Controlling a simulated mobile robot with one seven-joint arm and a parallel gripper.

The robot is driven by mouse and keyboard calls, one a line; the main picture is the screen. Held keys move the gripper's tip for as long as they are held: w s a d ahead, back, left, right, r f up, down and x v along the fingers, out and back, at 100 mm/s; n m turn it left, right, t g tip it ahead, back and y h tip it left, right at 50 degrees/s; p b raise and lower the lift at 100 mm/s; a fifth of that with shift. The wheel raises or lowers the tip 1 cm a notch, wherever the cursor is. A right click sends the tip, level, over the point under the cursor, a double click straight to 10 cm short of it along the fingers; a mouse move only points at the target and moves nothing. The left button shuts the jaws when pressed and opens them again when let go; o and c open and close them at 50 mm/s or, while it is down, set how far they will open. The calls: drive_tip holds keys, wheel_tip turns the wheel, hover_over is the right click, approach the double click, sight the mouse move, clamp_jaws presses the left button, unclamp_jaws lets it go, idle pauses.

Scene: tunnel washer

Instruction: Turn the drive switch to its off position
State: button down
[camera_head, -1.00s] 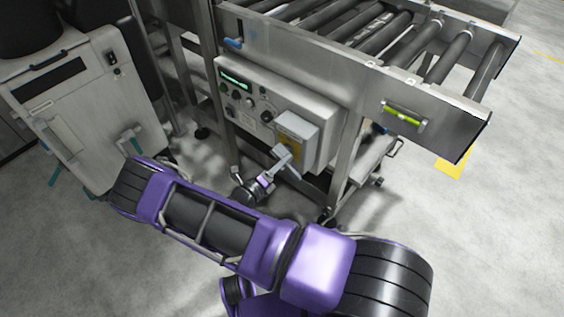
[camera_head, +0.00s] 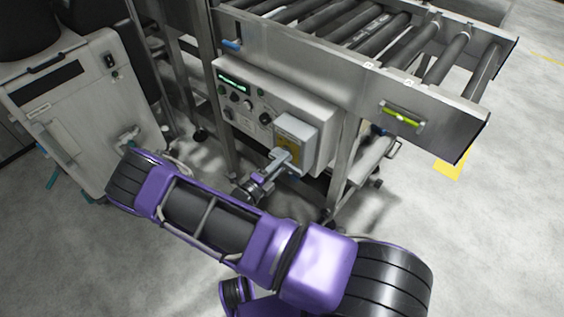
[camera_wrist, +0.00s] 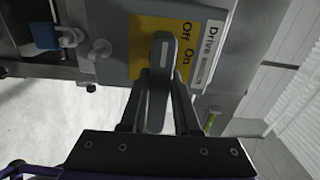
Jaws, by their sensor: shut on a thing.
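The drive switch's grey handle (camera_wrist: 162,60) stands out from a yellow plate (camera_wrist: 143,35) marked "Off" and "On" in the wrist view. A "Drive switch" label (camera_wrist: 208,52) is beside the plate. My gripper (camera_wrist: 160,95) is shut on the handle, with one dark finger on each side of it. In the head view, my gripper (camera_head: 277,165) meets the grey switch box (camera_head: 297,135) at its yellow front. The fingers hide part of the handle, and I cannot tell exactly which mark it points to.
The control panel (camera_head: 245,100) with several knobs is left of the switch box. A roller conveyor (camera_head: 400,45) runs above it. A blue padlock (camera_wrist: 45,36) hangs near the switch. A white cabinet (camera_head: 75,120) stands at the left. Open floor is at the right.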

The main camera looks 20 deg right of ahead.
drive_tip(key=c, duration=0.6)
unclamp_jaws()
drive_tip(key=shift+c, duration=0.2)
drive_tip(key=shift+a, duration=0.1)
drive_tip(key=v, duration=1.7)
drive_tip(key=shift+s, duration=0.15)
drive_tip(key=shift+a+r, duration=0.1)
